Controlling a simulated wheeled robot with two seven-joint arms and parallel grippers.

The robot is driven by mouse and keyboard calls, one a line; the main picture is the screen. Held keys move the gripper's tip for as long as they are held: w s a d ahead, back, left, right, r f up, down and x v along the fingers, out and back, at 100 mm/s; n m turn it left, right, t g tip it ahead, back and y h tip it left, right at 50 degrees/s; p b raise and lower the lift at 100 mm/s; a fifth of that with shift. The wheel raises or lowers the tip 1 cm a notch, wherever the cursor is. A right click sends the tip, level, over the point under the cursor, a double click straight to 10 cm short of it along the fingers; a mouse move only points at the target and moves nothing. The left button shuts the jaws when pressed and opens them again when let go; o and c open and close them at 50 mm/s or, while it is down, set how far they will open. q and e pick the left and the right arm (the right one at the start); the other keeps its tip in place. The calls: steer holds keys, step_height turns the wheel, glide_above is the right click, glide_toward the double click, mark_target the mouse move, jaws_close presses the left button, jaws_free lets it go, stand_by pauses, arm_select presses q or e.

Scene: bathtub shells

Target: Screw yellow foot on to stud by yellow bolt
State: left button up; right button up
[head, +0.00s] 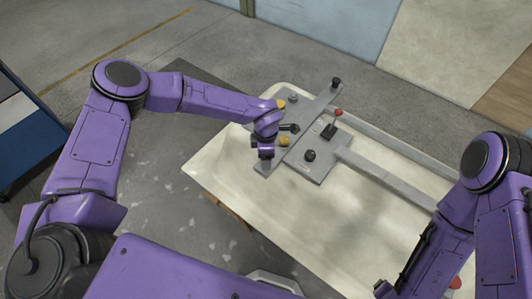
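The upturned bathtub shell (215,172) carries a grey metal frame with a cross bar (321,103) and a plate. One small yellow piece (284,141) sits at the cross bar, right beside my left gripper (279,141). Another yellow piece (280,103) shows just above my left wrist. I cannot tell which is the foot and which the bolt, and no stud can be made out. My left gripper is low over the near part of the cross bar; its fingers are too small to read. My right gripper (383,289) is at the bottom edge, partly cut off.
A black knob-like piece (336,82) stands at the cross bar's far end, another (310,155) on the plate. Long grey rails (390,181) run right. A blue cabinet (24,125) stands far left.

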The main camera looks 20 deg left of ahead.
arm_select(q)
steer(key=shift+w+r, duration=0.1)
steer(key=shift+r, duration=0.2)
step_height(320, 180, up, 10)
steer(key=b, duration=0.3)
